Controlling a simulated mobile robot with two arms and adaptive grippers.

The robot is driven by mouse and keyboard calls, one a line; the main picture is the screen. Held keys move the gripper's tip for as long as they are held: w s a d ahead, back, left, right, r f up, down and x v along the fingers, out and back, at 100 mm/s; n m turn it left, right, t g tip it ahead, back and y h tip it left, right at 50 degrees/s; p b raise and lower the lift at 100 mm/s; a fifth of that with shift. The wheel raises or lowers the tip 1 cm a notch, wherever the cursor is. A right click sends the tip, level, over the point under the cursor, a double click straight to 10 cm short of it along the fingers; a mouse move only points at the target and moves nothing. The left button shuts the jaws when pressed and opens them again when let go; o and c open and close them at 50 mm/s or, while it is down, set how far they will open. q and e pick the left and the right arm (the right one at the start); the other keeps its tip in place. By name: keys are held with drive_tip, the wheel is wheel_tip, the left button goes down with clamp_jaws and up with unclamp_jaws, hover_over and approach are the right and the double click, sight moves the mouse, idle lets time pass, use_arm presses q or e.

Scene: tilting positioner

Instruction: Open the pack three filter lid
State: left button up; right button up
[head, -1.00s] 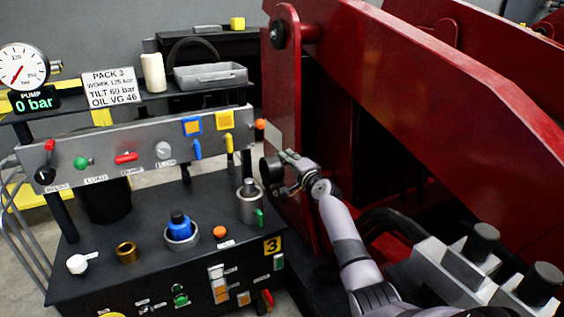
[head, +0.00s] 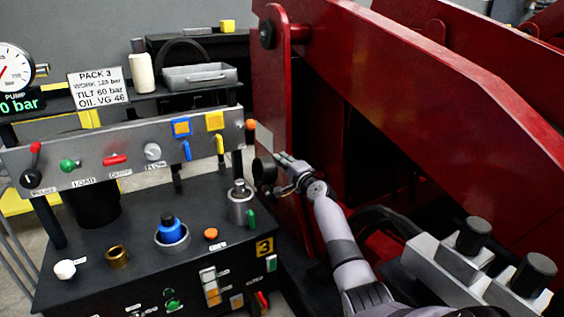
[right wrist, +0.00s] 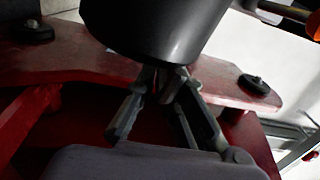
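Pack three is the black cabinet (head: 130,262) with the yellow 3 label at its right front. I cannot tell which part is the filter lid; a silver canister (head: 240,211) with a knobbed top stands at the right of the cabinet top. My right gripper (head: 284,172) is right of the canister, in front of the red frame, beside a dark round cylinder (head: 264,171). In the right wrist view this dark cylinder (right wrist: 150,28) fills the top centre and hides part of the fingertips (right wrist: 167,80). Whether they touch or hold it is unclear. My left gripper is out of view.
A grey control panel (head: 130,150) with knobs and levers stands above the cabinet. A blue-capped fitting (head: 171,231), a brass ring (head: 117,257) and an orange button (head: 211,233) are on its top. The large red frame (head: 430,85) blocks the right side.

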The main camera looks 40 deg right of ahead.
drive_tip(key=o, duration=0.3)
drive_tip(key=shift+d+r, duration=0.1)
drive_tip(key=shift+r, duration=0.25)
drive_tip(key=shift+f, duration=0.15)
wheel_tip(320, 180, up, 10)
drive_tip(key=shift+r, duration=0.1)
idle(0.6)
